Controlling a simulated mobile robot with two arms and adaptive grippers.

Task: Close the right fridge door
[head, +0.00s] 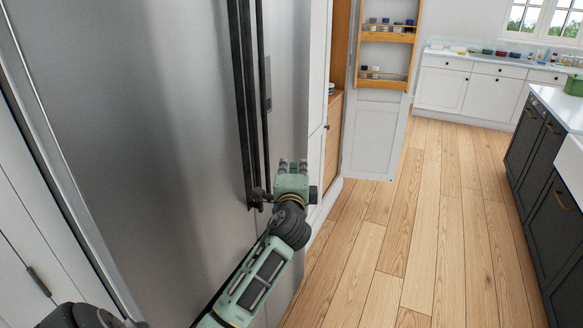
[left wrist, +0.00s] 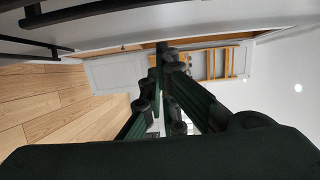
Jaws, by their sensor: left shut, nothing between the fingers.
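The stainless steel fridge fills the left of the head view. Its right door (head: 285,85) is the narrower steel panel beside the larger left door (head: 130,110). Dark vertical handles (head: 262,95) run close together near the seam. The right door looks nearly in line with the left one; I cannot tell whether it is fully shut. My left gripper (head: 293,163) is shut and empty, in front of the right door's lower part, to the right of the handles' lower ends. Its fingers (left wrist: 166,62) also show in the left wrist view, with dark handle bars (left wrist: 45,18) at upper left. Contact is unclear.
A white cabinet door with wooden spice racks (head: 388,75) stands open beyond the fridge. A dark island (head: 545,170) stands at the right, and white cabinets (head: 465,90) at the back. The wooden floor (head: 410,230) between is clear.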

